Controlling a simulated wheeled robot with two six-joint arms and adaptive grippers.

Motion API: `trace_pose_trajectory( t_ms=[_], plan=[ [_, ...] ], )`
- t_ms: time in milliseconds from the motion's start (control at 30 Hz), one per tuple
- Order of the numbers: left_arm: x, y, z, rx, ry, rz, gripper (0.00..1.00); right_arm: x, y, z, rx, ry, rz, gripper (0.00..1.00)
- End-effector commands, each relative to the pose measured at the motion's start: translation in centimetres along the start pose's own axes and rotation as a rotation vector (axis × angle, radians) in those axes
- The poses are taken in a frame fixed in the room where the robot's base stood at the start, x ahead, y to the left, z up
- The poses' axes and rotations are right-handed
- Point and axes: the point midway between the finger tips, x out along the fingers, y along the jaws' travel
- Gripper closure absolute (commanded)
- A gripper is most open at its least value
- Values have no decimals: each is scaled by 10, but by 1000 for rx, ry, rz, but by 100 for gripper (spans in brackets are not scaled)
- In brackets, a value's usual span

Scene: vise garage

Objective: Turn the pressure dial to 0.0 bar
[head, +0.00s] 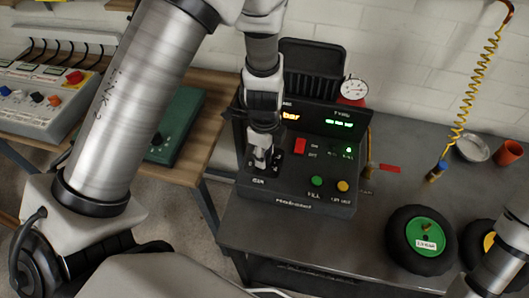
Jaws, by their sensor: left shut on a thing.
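The black pressure console (300,205) stands on the grey bench. My left gripper (262,160) points down onto the left part of its sloped panel, above a small white label. It is shut on the pressure dial, which is mostly hidden under the fingers. An orange readout (291,117) on the console ends in "bar"; its number is hidden behind my left arm. A green readout (339,123) is to its right, too small to read. My right gripper is not in view; only part of that arm shows at the lower right.
The panel also carries a red switch (300,146), a green button (317,181) and a yellow button (342,185). A gauge (355,89) stands behind. Right are a red-handled valve (388,168), a wheel (422,240), a coiled yellow hose (463,110) and an orange cup (509,153).

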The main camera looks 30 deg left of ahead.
Motion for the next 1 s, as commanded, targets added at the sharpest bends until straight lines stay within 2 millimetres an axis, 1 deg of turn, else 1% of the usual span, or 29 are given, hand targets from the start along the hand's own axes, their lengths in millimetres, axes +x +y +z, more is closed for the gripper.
trace_pose_trajectory(
  t_ms=[167, 433, 1000],
  plan=[
    [1, 0, 0, -122, 1, 1, 99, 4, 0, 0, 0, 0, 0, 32],
    [1, 0, 0, -369, 0, 2, 99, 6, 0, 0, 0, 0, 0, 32],
    [-1, 0, 0, -910, 0, 1, 99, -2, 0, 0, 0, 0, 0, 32]
  ],
)
